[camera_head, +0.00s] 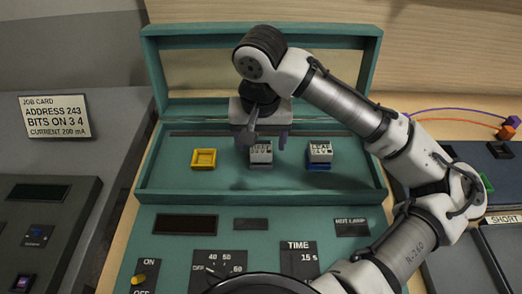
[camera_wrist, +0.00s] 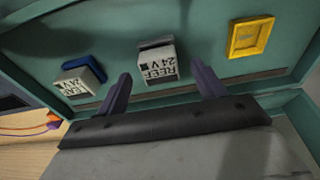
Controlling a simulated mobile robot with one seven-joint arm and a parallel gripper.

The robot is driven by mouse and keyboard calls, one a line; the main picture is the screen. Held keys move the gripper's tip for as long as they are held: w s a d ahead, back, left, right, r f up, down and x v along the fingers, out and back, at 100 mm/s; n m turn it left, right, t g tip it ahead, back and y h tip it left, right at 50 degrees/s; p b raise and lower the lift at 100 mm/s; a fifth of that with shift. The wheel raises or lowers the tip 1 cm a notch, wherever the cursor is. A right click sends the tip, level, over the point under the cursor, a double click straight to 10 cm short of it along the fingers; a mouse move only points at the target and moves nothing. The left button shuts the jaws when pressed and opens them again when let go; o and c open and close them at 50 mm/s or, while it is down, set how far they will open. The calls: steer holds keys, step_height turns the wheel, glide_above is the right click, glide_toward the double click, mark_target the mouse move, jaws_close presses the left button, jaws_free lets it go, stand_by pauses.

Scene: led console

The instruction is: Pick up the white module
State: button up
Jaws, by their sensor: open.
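Two white modules with dark lettering stand in the green case. The middle white module (camera_head: 261,152) sits on a grey base, and it also shows in the wrist view (camera_wrist: 158,67), its label partly reading 24V. The other white module (camera_head: 320,150) sits in a blue socket (camera_head: 319,166), and it appears at the left in the wrist view (camera_wrist: 78,82). My gripper (camera_head: 262,141) is open and empty, pointing down over the middle module. In the wrist view its two dark fingers (camera_wrist: 161,78) flank that module's near side, with gaps on both sides.
An empty yellow socket (camera_head: 204,159) lies left of the middle module. The case's raised lid (camera_head: 160,80) stands behind. A job card (camera_head: 55,116) reads address 243, bits on 3 4, current 200 mA. A control panel (camera_head: 190,259) lies in front, and purple and orange plugs (camera_head: 508,128) are at right.

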mark_target(261, 147)
steer(key=shift+w+f, duration=0.15)
steer(key=shift+f, duration=0.6)
steer(key=shift+w+f, duration=0.1)
steer(key=shift+f, duration=0.65)
steer(key=shift+c, duration=0.3)
steer(key=c, duration=1)
steer(key=shift+r, duration=0.1)
